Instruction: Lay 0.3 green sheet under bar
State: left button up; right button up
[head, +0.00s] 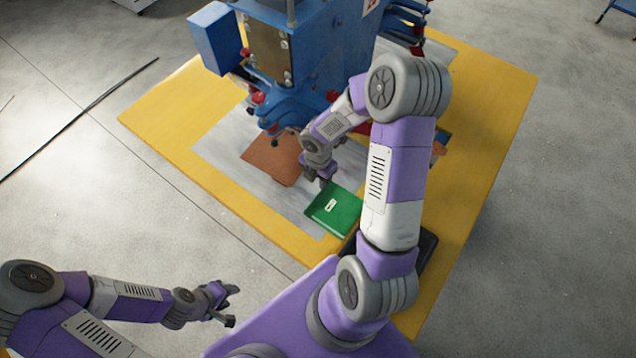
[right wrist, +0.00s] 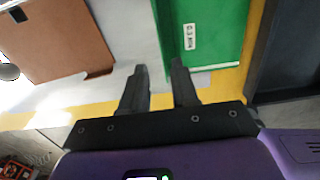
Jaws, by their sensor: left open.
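The green sheet (head: 345,213) with a small white label lies on the grey top in front of the blue machine. It also shows in the right wrist view (right wrist: 215,65); the label ends in what looks like "mm", and the number is too small to read surely. My left gripper (head: 231,305) is open and empty, over the floor at lower left. I cannot clearly make out the bar.
A brown sheet (head: 268,160) lies left of the green one, beside the blue machine (head: 305,50). A black item (head: 427,248) stands right of the green sheet, partly behind my right arm. The yellow border (head: 165,105) is clear at left.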

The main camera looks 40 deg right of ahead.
jog(key=shift+r+p, duration=0.4)
jog(key=shift+r, duration=1.5)
